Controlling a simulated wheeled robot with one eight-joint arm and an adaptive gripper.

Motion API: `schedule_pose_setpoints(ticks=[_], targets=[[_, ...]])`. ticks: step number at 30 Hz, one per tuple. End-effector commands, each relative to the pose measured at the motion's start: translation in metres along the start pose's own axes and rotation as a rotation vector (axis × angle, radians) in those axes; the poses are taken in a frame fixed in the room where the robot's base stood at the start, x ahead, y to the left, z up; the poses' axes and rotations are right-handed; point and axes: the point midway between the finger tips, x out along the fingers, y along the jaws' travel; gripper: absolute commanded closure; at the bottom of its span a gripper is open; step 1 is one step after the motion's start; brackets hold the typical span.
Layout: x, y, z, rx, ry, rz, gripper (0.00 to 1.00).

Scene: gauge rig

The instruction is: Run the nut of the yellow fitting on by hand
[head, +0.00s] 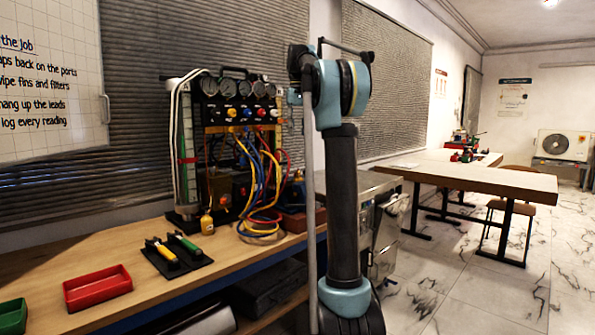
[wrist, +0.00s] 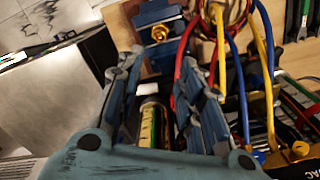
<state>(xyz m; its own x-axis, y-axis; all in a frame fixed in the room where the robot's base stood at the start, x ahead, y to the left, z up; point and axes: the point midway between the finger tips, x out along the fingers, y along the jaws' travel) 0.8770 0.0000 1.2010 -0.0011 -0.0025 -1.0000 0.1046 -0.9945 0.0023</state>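The gauge rig (head: 240,100) stands on the bench with several gauges, coloured knobs and red, blue and yellow hoses. In the wrist view, a yellow hose (wrist: 267,50) runs down the right side near a brass-yellow fitting (wrist: 300,150). Another brass-coloured fitting (wrist: 158,33) sits on a dark blue block beyond my fingers. I cannot tell which is the yellow fitting or whether its nut is on. My gripper (wrist: 163,52) is open, its fingers apart and touching nothing I can make out. A cylinder (wrist: 152,122) with a yellow-white scale shows between the fingers. The arm mostly hides my gripper in the head view.
Red and blue hoses hang close beside my right finger. A yellow bottle (head: 207,222), a tool holder (head: 176,256), a red tray (head: 97,288) and a green tray (head: 12,315) sit on the bench (head: 60,262). Open floor (head: 450,270) lies to the right.

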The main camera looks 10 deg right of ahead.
Motion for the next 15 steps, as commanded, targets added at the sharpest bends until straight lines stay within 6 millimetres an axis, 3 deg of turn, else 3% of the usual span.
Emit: schedule_pose_setpoints(ticks=[15], targets=[[0.086,0.001,0.001,0.001,0.0,0.0,0.66]])
